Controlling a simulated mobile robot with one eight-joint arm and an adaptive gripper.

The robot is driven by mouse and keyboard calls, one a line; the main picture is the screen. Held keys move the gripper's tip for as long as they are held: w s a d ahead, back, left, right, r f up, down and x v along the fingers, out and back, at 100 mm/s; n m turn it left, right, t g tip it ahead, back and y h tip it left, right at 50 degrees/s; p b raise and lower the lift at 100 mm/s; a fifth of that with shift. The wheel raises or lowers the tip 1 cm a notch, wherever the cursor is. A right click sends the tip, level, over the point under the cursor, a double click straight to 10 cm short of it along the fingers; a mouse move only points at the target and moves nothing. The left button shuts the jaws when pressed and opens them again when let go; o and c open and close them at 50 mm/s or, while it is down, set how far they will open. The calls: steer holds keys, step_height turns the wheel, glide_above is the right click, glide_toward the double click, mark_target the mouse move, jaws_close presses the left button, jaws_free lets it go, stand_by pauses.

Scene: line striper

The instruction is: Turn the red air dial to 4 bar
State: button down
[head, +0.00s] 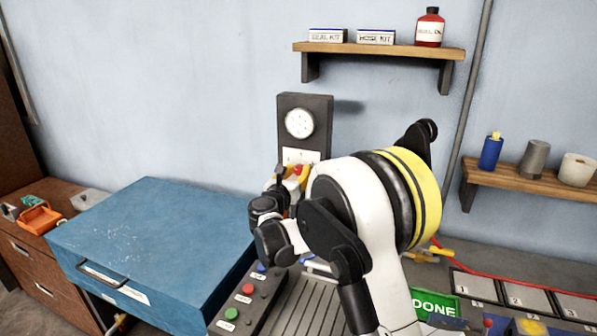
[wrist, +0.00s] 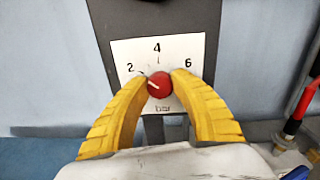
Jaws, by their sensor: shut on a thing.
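The red air dial (wrist: 159,86) sits on a white scale plate (wrist: 127,52) marked 2, 4, 6 and "bar" in the wrist view. A short pale pointer line on the dial slants up and left, roughly toward the 2 side and away from the 4 at the top. My gripper (wrist: 160,80) is shut on the dial, with one yellow finger at its left and one at its right. In the head view, the scale plate (head: 291,155) shows partly above my gripper, and my arm hides much of the area. A round white gauge (head: 299,123) is above it; its reading is too small to tell.
A blue box (head: 150,235) stands left of my arm. A panel with a green button (head: 231,314) and a red button (head: 248,289) lies below. A wall shelf (head: 380,50) is above. A second shelf (head: 530,180) and a red hose (head: 490,274) are at right.

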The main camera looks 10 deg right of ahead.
steer(key=m+b, duration=0.1)
steer(key=m, duration=0.4)
steer(key=shift+m+b, duration=0.35)
steer(key=shift+m, duration=2.15)
steer(key=c, duration=1.1)
jaws_free()
steer(key=shift+o, duration=0.2)
